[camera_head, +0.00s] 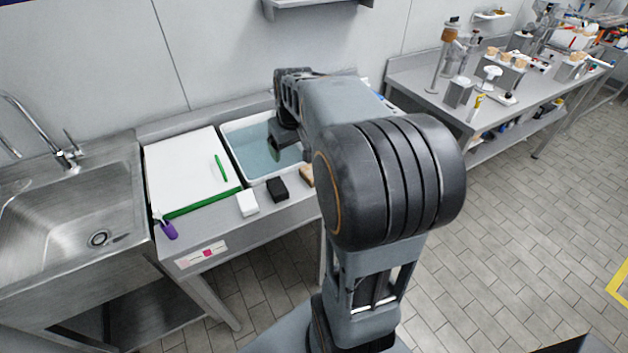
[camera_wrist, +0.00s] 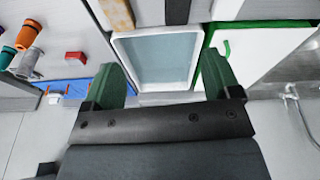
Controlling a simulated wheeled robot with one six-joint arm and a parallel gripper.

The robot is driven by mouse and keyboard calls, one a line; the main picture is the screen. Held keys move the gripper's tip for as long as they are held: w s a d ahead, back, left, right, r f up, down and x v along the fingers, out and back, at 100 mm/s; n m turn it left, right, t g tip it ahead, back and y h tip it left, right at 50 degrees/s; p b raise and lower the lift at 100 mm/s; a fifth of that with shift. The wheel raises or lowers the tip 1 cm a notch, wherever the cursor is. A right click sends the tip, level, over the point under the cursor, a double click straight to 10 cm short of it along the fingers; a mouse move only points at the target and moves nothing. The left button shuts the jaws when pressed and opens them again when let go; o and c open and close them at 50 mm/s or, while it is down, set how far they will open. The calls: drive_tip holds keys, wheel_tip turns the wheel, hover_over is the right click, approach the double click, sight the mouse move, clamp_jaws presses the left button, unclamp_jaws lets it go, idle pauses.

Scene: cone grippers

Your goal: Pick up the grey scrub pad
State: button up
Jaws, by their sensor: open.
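The dark grey scrub pad (camera_head: 277,190) lies on the steel counter's front strip, between a white block (camera_head: 247,203) and a tan block (camera_head: 307,176). In the wrist view the pad (camera_wrist: 176,11) shows at the top edge, partly cut off, just beyond the basin's rim. My gripper (camera_head: 274,152) is over the water basin, behind the pad and apart from it. In the wrist view my gripper (camera_wrist: 163,75) has its two green fingers spread wide, with nothing between them. My arm partly hides the tan block in the head view.
The white basin (camera_head: 228,148) holds bluish water. A purple-handled tool (camera_head: 168,229) is at the board's front corner. A sink (camera_head: 60,215) stands further left.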

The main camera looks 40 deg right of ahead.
drive_tip(key=b, duration=0.1)
approach(305, 171)
drive_tip(key=shift+g, duration=0.5)
drive_tip(key=f, duration=0.1)
drive_tip(key=d+f, duration=0.1)
drive_tip(key=f, duration=0.2)
drive_tip(key=shift+w+d+f, duration=0.1)
drive_tip(key=shift+d, duration=0.25)
drive_tip(key=shift+w+f+p, duration=0.2)
drive_tip(key=shift+f+p, duration=0.1)
drive_tip(key=shift+f, duration=1.2)
drive_tip(key=shift+w+f+p, duration=0.2)
drive_tip(key=shift+f+p, duration=0.05)
drive_tip(key=shift+f, duration=1.2)
drive_tip(key=c, duration=1)
